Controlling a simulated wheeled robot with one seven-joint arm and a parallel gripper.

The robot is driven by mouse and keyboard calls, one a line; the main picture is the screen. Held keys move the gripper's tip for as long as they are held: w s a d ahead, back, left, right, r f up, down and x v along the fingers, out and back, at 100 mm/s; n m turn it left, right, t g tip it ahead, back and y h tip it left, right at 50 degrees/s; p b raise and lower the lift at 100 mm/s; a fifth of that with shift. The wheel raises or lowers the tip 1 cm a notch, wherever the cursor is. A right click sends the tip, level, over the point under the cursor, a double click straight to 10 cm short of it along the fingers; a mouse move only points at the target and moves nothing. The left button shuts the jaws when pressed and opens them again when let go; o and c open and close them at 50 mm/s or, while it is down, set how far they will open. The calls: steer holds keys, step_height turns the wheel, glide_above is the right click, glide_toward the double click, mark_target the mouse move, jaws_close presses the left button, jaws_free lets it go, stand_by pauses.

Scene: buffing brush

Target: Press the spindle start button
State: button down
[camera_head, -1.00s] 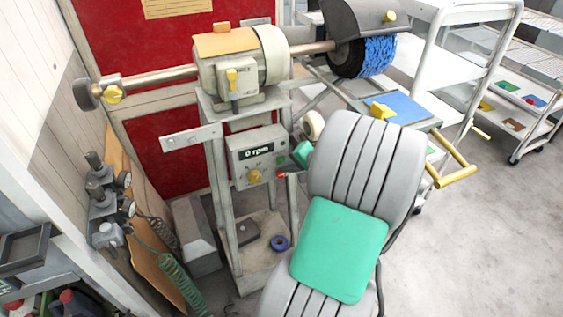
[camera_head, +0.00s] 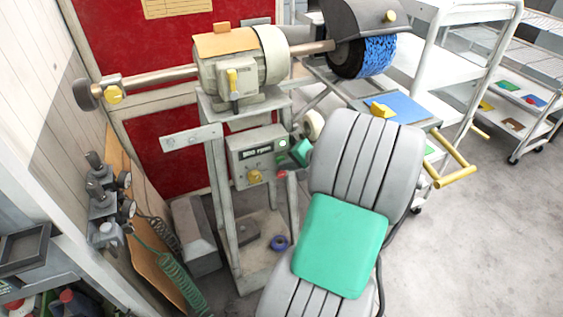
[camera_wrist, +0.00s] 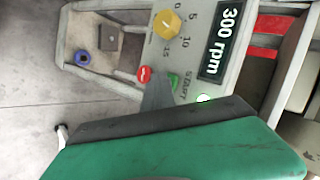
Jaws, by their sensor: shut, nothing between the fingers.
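The control panel (camera_head: 256,157) hangs on the buffing machine's stand. In the wrist view its display (camera_wrist: 222,42) reads 300 rpm, and a round lamp (camera_wrist: 205,98) glows pale green-white. The green start button (camera_wrist: 173,80) shows by the START lettering, partly hidden by my gripper (camera_wrist: 158,84). The grey fingertips are shut and empty, at the button's edge; I cannot tell whether they touch it. The red button (camera_wrist: 144,74) lies just left of the fingertips. The yellow knob (camera_wrist: 167,23) is above. In the head view, my gripper (camera_head: 300,152) is at the panel's right side.
A blue brush wheel (camera_head: 380,56) sits on the spindle at the right under a dark guard. A white cart (camera_head: 435,60) stands behind it. Air regulators (camera_head: 105,205) and a coiled green hose are at the left.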

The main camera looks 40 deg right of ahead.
steer(key=shift+s+a, duration=0.25)
steer(key=shift+s, duration=0.55)
steer(key=s+p, duration=0.1)
steer(key=s, duration=0.1)
steer(key=s+a, duration=0.1)
steer(key=s, duration=0.1)
steer(key=shift+s+a+p, duration=0.2)
steer(key=shift+s+p, duration=0.15)
steer(key=shift+s, duration=0.05)
